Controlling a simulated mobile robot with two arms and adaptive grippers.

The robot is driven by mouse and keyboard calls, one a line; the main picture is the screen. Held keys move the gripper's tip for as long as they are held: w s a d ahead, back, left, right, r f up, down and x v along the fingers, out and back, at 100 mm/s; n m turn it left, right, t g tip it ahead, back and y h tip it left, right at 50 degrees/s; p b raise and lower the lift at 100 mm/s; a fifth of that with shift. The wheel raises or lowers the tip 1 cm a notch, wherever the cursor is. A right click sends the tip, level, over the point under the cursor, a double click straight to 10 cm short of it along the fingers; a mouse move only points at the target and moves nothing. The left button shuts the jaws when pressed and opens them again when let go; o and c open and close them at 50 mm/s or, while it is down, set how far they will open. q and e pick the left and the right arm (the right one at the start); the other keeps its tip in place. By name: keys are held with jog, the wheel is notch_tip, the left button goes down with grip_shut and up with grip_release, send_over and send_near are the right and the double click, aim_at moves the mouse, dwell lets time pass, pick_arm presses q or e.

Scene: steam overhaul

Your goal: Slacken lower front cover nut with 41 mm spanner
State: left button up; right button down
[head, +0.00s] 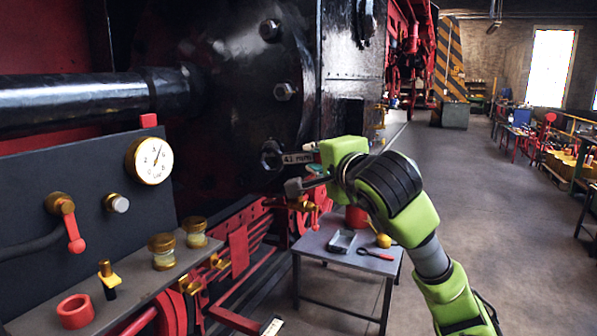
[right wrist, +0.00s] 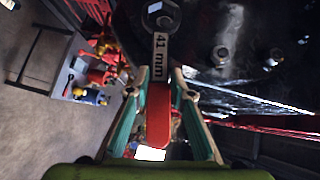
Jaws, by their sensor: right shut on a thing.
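The 41 mm spanner (head: 298,158) reaches from my right gripper to the lower front cover nut (head: 271,155) on the black cylinder cover. My right gripper (head: 314,170) is shut on the spanner. In the right wrist view the spanner's red handle (right wrist: 159,115) lies between the fingers, and its grey shank reads "41 mm". The spanner's head (right wrist: 160,16) is at the nut at the top edge of that view; I cannot tell how fully it is seated. My left gripper is not in view.
Other cover nuts (head: 284,91) sit above. A gauge panel (head: 92,190) and a shelf with brass cups (head: 162,252) stand at the left. A small grey table (head: 317,247) with a tray (head: 342,241) and tools stands below my right arm. The floor to the right is open.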

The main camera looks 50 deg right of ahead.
jog(key=s+d+b, duration=0.2)
jog(key=s+b, duration=0.4)
jog(key=s, duration=0.2)
jog(key=shift+r, duration=0.15)
jog(key=shift+w+d, duration=0.1)
jog(key=shift+w, duration=0.05)
